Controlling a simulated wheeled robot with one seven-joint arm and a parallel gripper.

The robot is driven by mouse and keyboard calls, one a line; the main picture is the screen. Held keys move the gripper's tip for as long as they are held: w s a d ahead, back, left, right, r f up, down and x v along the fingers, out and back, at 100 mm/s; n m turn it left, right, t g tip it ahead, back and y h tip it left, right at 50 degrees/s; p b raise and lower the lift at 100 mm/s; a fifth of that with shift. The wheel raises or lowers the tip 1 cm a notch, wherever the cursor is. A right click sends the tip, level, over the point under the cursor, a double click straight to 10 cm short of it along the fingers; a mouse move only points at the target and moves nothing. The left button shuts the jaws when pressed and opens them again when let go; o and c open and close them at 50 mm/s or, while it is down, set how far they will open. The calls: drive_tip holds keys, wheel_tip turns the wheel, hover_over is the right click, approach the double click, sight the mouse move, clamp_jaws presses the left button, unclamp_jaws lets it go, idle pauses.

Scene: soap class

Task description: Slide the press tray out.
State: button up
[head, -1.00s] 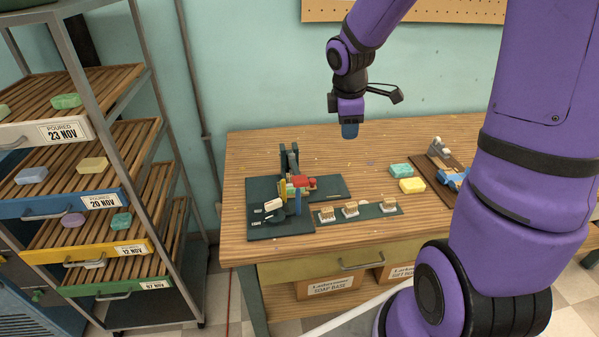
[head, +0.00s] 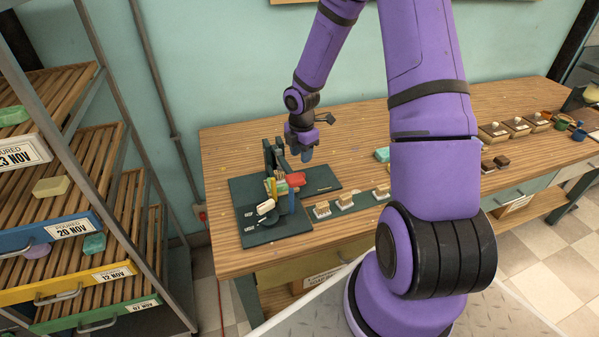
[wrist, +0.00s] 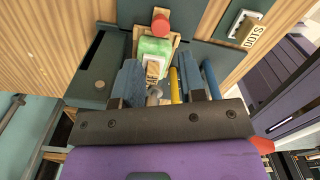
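The dark green soap press (head: 275,165) stands at the left end of the wooden bench. In the wrist view its small wooden tray (wrist: 171,72) holds a green soap block (wrist: 155,46), with a red knob (wrist: 160,22) at the far end. A yellow post (wrist: 174,84) and a blue post (wrist: 211,78) stand beside the tray. My gripper (head: 306,156) is above and just behind the press in the head view. In the wrist view my gripper (wrist: 167,82) has its blue fingers apart, with nothing visibly held; the tray's near end is partly hidden.
Small stamps (head: 345,200) stand on a green strip right of the press. Another stamp block shows in the wrist view (wrist: 246,30). A curing rack (head: 85,175) stands left of the bench. My arm hides the bench's middle.

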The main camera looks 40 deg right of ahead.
wheel_tip(320, 180, down, 8)
drive_tip(key=shift+f, duration=0.1)
drive_tip(key=shift+c, duration=0.5)
